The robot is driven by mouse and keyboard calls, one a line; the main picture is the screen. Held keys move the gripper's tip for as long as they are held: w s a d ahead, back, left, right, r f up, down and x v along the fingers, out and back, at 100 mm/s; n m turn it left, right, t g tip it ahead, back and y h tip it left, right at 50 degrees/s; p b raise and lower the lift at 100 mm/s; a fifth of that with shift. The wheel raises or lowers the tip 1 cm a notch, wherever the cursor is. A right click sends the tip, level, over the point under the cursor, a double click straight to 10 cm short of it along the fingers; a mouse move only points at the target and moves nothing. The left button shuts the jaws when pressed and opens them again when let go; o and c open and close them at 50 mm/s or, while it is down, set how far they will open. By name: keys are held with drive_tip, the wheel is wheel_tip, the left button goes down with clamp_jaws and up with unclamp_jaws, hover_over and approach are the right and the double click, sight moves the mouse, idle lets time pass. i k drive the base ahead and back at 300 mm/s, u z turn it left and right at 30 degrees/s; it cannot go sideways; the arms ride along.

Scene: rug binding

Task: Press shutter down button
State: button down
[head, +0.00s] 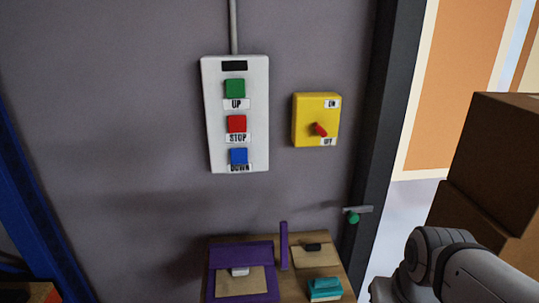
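A white control box (255,120) is fixed to the grey wall in the head view. It carries a green button (235,88) labelled UP, a red button (237,123) labelled STOP and a blue button (239,156) labelled DOWN at the bottom. The blue button is uncovered, and nothing touches it. Part of my arm shows at the lower right, well away from the box. My gripper is not in the view.
A yellow switch box (302,119) with a red knob hangs right of the control box. Below stands a small table (318,268) with purple and teal items. Brown boxes (499,150) are stacked at right. A blue post (28,190) stands at left.

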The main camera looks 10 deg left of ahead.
sight(238, 156)
drive_tip(key=z, duration=2.75)
drive_tip(key=k, duration=1.25)
drive_tip(key=u, duration=2.65)
